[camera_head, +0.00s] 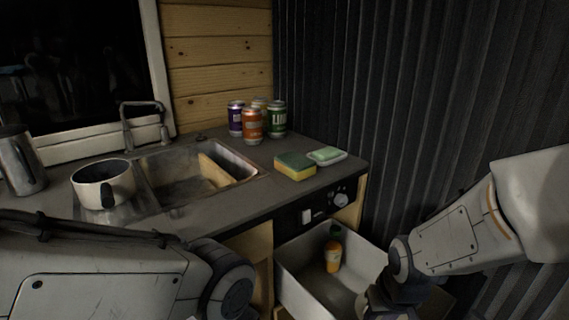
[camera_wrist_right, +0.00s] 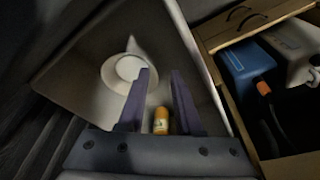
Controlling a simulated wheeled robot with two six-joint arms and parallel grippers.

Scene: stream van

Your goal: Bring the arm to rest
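My right gripper (camera_wrist_right: 161,98) points down into a light-coloured bin (camera_head: 305,294). Its two dark fingers are apart with nothing held between them. In the head view my right arm comes in from the right and its wrist end hides part of the bin; the fingertips cannot be made out there. An orange bottle (camera_head: 333,257) is in the bin; in the wrist view the orange bottle (camera_wrist_right: 161,121) shows between the fingers, apparently beyond them. My left arm crosses the lower left of the head view, and its gripper is out of sight.
A pale round object (camera_wrist_right: 128,69) is also in the bin. An open compartment (camera_wrist_right: 243,108) beside it holds a blue container (camera_wrist_right: 247,63). The counter carries a pot (camera_head: 92,190), kettle (camera_head: 20,163), sink (camera_head: 165,160), cans (camera_head: 252,126) and sponge (camera_head: 295,166). A corrugated wall (camera_head: 410,100) stands behind.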

